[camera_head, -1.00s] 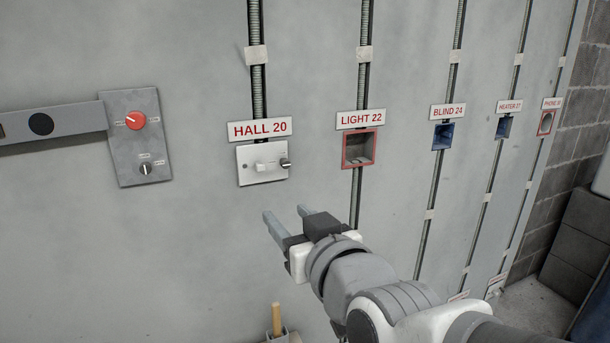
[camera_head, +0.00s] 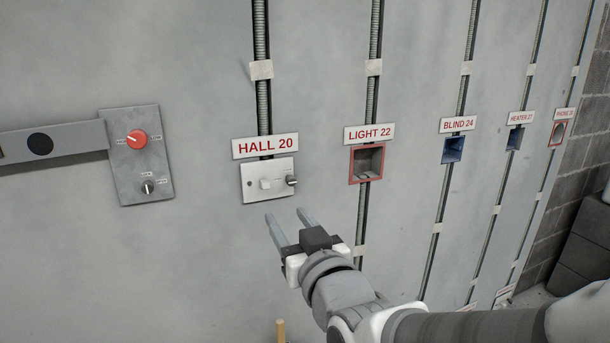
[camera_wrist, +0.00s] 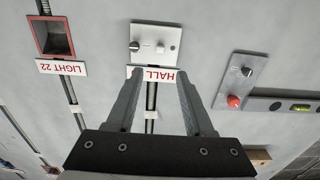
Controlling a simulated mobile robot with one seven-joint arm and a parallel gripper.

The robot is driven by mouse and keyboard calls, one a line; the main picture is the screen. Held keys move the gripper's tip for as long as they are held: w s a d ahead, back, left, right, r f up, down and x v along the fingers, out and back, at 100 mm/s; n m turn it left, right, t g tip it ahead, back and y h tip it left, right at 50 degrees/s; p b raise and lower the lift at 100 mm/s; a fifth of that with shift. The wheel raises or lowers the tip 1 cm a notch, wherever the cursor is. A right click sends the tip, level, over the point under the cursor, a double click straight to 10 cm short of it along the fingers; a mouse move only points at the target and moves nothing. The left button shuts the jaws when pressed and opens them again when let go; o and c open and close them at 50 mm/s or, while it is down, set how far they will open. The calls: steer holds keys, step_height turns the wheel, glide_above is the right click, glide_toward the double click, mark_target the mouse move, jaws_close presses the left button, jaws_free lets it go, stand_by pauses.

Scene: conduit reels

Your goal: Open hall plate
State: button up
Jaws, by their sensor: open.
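The hall plate (camera_head: 268,180) is a white wall plate under the HALL 20 label (camera_head: 265,145). It has a white switch (camera_head: 266,184) in its middle and a dark-and-silver knob (camera_head: 291,181) at its right end. It lies flat against the wall. In the wrist view the plate (camera_wrist: 155,43) appears upside down, beyond the fingertips. My gripper (camera_head: 287,214) is open and empty, just below the plate in the head view and apart from it. Its two fingers (camera_wrist: 155,75) spread either side of the label in the wrist view.
To the right is the red-rimmed LIGHT 22 box (camera_head: 367,163), open, then the BLIND 24 box (camera_head: 453,149). To the left is a grey panel (camera_head: 136,157) with a red knob and a smaller dark knob. A wooden handle (camera_head: 280,331) shows at the bottom edge.

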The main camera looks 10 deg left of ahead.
mark_target(266, 187)
steer(key=p+x, duration=0.1)
steer(key=x, duration=1.2)
steer(key=shift+w+a, duration=0.1)
steer(key=shift+a, duration=0.05)
jaws_close()
stand_by(1.1)
